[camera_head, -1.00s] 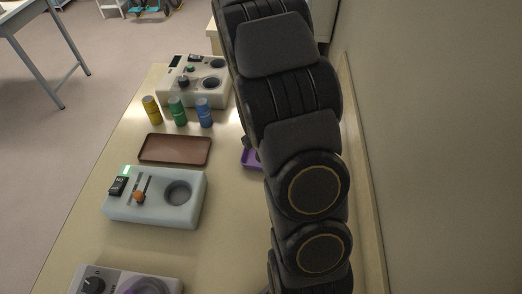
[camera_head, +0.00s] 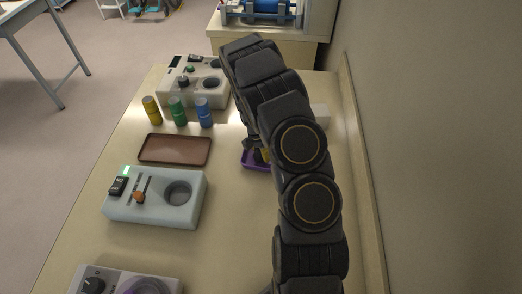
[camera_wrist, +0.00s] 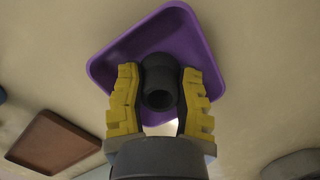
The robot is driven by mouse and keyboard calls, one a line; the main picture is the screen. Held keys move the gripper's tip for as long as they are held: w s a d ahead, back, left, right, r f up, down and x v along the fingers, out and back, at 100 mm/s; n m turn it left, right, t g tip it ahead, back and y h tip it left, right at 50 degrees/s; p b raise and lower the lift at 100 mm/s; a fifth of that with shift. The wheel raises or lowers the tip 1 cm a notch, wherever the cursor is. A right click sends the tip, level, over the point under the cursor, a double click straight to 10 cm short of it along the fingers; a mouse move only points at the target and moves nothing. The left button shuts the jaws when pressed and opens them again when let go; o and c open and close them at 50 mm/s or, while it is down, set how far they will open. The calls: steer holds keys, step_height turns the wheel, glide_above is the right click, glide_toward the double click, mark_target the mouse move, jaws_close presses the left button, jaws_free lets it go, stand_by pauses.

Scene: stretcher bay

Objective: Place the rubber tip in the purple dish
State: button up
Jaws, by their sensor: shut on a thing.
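The rubber tip (camera_wrist: 159,82) is a dark grey hollow piece, held between the yellow-padded fingers of my gripper (camera_wrist: 158,97) in the wrist view. My gripper is shut on it. The purple dish (camera_wrist: 205,50) lies behind the tip in the wrist view, so the tip is over or in it; whether it touches the dish floor I cannot tell. In the head view the purple dish (camera_head: 248,163) shows only its left part beside my arm, which hides the rest. The tip is not clear in that view.
A brown tray (camera_head: 175,150) lies left of the dish, with yellow, green and blue cylinders (camera_head: 177,111) behind it. A pale control box (camera_head: 155,208) stands nearer, another box (camera_head: 193,82) at the back. A white block (camera_head: 320,115) is right of my arm. A wall runs along the right.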

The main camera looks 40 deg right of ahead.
steer(key=o, duration=0.9)
steer(key=shift+f, duration=0.1)
steer(key=shift+c, duration=0.2)
